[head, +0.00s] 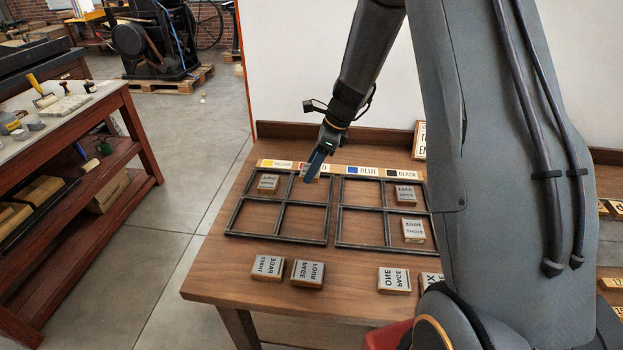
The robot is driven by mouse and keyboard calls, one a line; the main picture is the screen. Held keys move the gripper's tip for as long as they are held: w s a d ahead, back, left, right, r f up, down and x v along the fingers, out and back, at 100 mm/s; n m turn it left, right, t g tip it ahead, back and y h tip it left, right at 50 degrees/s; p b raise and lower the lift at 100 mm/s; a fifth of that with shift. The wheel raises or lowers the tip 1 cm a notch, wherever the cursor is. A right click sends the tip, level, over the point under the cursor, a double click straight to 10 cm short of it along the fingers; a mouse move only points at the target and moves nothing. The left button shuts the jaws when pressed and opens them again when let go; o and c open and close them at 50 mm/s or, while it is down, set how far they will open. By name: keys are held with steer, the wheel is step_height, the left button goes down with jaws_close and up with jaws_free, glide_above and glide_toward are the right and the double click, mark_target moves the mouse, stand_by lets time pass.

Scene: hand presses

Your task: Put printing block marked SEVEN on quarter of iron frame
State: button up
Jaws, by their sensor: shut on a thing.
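My gripper (315,166) is shut above the top right quarter of the left iron frame (327,221), by the row of colour labels. What it holds is mostly hidden by the fingers; it is likely a printing block, and its marking cannot be read. A printing block (268,183) lies in the top left quarter of the left frame; that frame's two lower quarters are empty. In the right iron frame (337,226), one block (405,194) lies in the top right quarter and another (413,231) in the lower right. Its two left quarters are empty. No mark SEVEN is readable.
Blocks lie along the table's front: two at left (268,267) (307,272), one marked ONE (394,280), and one partly hidden by my arm (431,279). Colour labels, BLUE (364,171) among them, line the frames' back. A side bench (70,120) stands left.

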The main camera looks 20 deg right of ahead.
mark_target(312, 190)
steer(key=shift+f+p, duration=0.5)
steer(key=shift+f, duration=2.15)
steer(key=shift+f, duration=0.1)
steer(key=o, duration=1.1)
steer(key=b+v, duration=0.3)
steer(key=v, duration=0.8)
steer(key=s+a+r+n+h, duration=0.1)
steer(key=s+a+n+h, duration=0.1)
steer(key=s+n, duration=0.9)
steer(key=s+a+r+n+h, duration=0.1)
steer(key=s+a+n+h, duration=0.1)
steer(key=s+n, duration=0.9)
steer(key=s, duration=0.3)
steer(key=shift+s+r+n+g, duration=0.25)
steer(key=shift+n+g, duration=0.15)
